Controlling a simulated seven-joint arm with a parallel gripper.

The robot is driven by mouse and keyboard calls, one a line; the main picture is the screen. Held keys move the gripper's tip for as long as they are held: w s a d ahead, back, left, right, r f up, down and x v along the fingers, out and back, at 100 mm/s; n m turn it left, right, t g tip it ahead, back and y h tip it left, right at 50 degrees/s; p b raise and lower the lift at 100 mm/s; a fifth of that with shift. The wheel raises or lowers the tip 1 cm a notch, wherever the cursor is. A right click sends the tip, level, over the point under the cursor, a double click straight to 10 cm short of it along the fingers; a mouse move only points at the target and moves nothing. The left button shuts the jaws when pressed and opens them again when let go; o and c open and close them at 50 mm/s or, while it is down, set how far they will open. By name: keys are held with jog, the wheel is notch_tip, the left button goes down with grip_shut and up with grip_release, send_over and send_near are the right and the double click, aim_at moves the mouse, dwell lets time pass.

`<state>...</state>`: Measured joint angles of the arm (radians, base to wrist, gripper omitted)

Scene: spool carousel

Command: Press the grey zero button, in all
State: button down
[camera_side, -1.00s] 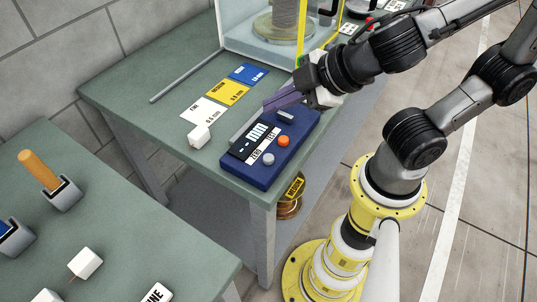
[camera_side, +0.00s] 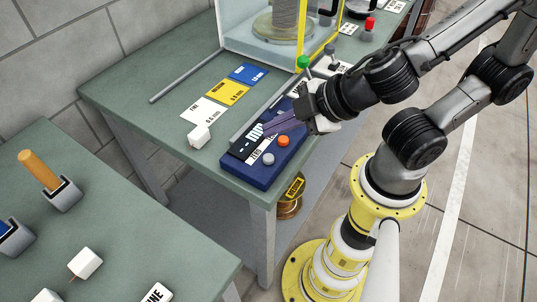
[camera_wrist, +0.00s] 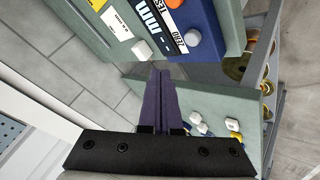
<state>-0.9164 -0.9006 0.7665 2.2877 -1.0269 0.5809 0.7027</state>
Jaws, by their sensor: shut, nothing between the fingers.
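The grey zero button (camera_side: 268,158) is a round knob at the near end of the dark blue console (camera_side: 255,180), beside the word ZERO. It also shows in the wrist view (camera_wrist: 192,37), above and right of my fingertips. An orange button (camera_side: 283,141) sits beside it, by the word TEST. My gripper (camera_side: 264,131) is shut and empty. Its purple fingers slant over the console's display (camera_side: 250,143) and hide part of it. In the wrist view the fingertips (camera_wrist: 160,74) are apart from the grey button.
White, yellow (camera_side: 228,91) and blue cards lie left of the console, with a white block (camera_side: 199,137) near them. A clear case with yellow edges (camera_side: 302,50) stands behind. A second green table (camera_side: 120,225) holds an orange-handled tool (camera_side: 40,170).

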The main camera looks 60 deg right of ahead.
send_over(274, 161)
jog(key=shift+f, duration=2.4)
jog(key=shift+f, duration=0.4)
jog(key=shift+f, duration=0.55)
dwell(1.0)
jog(key=shift+d+r, duration=0.1)
jog(key=shift+r, duration=0.85)
jog(key=shift+r, duration=2.5)
